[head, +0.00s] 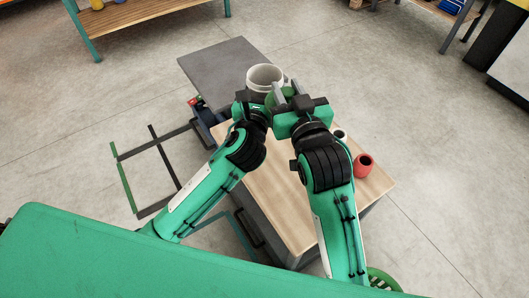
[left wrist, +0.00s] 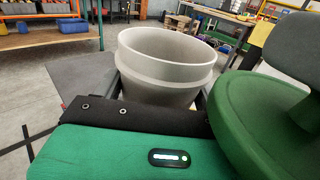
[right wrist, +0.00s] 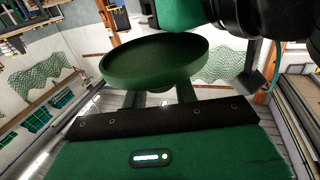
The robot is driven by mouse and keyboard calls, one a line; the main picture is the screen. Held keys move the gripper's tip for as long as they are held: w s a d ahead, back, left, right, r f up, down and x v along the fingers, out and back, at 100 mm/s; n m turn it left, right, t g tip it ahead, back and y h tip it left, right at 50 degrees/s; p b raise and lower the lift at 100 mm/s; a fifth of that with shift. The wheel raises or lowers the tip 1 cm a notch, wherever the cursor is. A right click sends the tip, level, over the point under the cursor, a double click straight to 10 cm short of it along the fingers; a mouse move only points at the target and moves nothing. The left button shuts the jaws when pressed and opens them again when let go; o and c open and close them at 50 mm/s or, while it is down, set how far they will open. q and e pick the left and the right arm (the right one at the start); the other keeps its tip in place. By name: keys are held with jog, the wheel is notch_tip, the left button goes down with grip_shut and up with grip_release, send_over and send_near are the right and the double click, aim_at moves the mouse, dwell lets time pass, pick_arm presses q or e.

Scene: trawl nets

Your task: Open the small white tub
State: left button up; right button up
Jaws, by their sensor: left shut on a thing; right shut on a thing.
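The small white tub (head: 264,73) is at the far end of the wooden worktop, its open mouth showing. In the left wrist view the tub (left wrist: 165,62) sits between the fingers of my left gripper, its rim uncovered. My left gripper (head: 258,97) is shut on the tub. My right gripper (head: 284,92) is shut on a green round lid, which is mostly hidden in the head view. The lid (right wrist: 150,62) shows clearly in the right wrist view, tilted, its hollow side visible. In the left wrist view the lid (left wrist: 262,112) is beside the tub, apart from its mouth.
A red cup (head: 363,165) and a smaller white cup (head: 341,135) stand at the worktop's right side. The wooden worktop (head: 270,187) is clear between my arms. A grey table surface (head: 218,62) lies beyond it. Shelves and benches stand farther off.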

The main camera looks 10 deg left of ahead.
pick_arm(q)
jog(key=shift+f+b, duration=4.55)
jog(key=shift+f, duration=5.35)
jog(key=shift+f, duration=0.2)
jog(key=o, duration=1.4)
jog(key=shift+c, duration=0.2)
